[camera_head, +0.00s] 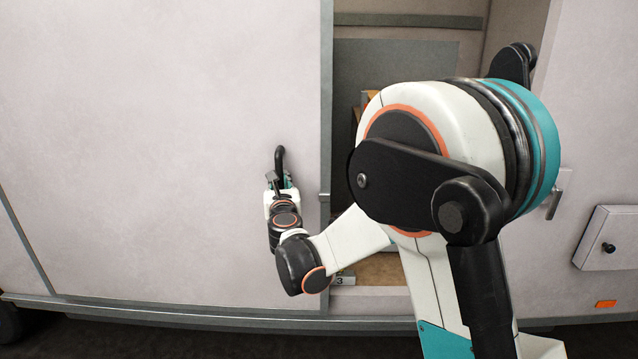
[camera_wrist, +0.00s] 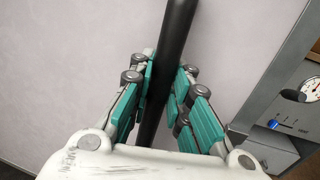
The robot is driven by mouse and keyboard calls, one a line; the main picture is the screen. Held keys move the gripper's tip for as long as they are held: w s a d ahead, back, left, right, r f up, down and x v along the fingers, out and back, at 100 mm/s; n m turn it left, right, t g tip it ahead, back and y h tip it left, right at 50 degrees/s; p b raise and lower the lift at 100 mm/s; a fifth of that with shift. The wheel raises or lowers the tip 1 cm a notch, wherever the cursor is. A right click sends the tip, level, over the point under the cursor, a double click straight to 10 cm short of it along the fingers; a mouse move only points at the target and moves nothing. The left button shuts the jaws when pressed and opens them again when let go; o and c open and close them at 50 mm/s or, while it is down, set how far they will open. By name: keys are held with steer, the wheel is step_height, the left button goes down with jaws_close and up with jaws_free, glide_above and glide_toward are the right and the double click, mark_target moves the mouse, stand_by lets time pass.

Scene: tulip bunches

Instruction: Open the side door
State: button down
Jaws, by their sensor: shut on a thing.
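The side door (camera_head: 160,150) is a large pale panel on the left in the head view. It stands partly open, with a gap to the right of its grey edge. A black bar handle (camera_head: 280,158) sits upright on the door near that edge. In the wrist view the handle (camera_wrist: 176,40) runs between the teal finger pads. My gripper (camera_head: 279,181) is shut on the handle; it also shows in the wrist view (camera_wrist: 163,95). The lower part of the handle is hidden by my gripper.
The opening (camera_head: 395,62) shows a grey panel and a wooden-looking floor (camera_head: 380,270) inside. My arm covers much of it. To the right are a latch (camera_head: 557,195) and a small box with a knob (camera_head: 608,240). A gauge (camera_wrist: 311,88) shows in the wrist view.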

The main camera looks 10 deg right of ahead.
steer(key=p, duration=0.2)
glide_toward(168, 174)
steer(key=w, duration=0.5)
steer(key=shift+w+a, duration=0.1)
steer(key=shift+w, duration=0.1)
steer(key=c, duration=1.5)
jaws_free()
steer(key=s, duration=1.2)
steer(key=shift+a, duration=0.15)
